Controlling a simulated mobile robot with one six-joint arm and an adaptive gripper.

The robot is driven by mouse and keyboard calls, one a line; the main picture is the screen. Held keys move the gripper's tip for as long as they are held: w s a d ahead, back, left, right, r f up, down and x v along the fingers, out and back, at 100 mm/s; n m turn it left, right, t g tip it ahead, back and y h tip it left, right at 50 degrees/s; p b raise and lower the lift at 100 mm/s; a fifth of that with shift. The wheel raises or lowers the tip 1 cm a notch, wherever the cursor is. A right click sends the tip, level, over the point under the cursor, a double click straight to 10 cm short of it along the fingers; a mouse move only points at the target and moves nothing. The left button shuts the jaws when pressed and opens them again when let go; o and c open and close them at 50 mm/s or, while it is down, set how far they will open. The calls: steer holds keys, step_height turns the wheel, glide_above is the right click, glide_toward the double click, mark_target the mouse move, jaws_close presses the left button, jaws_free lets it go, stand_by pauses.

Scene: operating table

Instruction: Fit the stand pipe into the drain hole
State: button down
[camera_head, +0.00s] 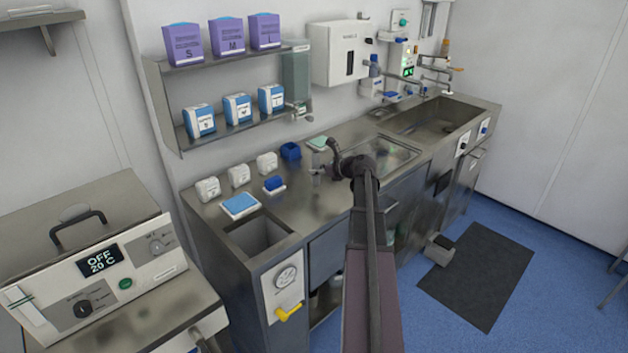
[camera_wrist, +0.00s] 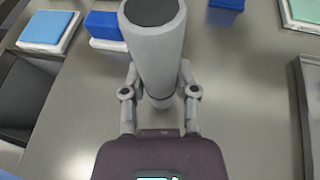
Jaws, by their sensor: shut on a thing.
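The stand pipe (camera_wrist: 155,50) is a grey cylinder with a dark round end in the wrist view. My gripper (camera_wrist: 160,82) is shut on it, with one finger on each side. In the head view my gripper (camera_head: 331,160) is over the steel counter, between the small left basin and the middle basin, and the pipe is hard to make out there. The drain hole cannot be made out in either view, and I cannot tell which basin it is in.
The steel counter holds a small left basin (camera_head: 257,237), a shallow middle basin (camera_head: 378,158) and a large right sink (camera_head: 432,118). Shelves (camera_head: 230,125) hang behind.

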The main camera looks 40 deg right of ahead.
steer(key=shift+f+b, duration=0.75)
steer(key=shift+f, duration=0.35)
steer(key=shift+f, duration=0.1)
steer(key=shift+c, duration=1.9)
jaws_free()
steer(key=shift+s+r, duration=0.25)
steer(key=shift+r, duration=0.05)
steer(key=p+v, duration=0.4)
steer(key=v, duration=0.7)
steer(key=shift+s+p, duration=0.25)
steer(key=shift+p, duration=0.1)
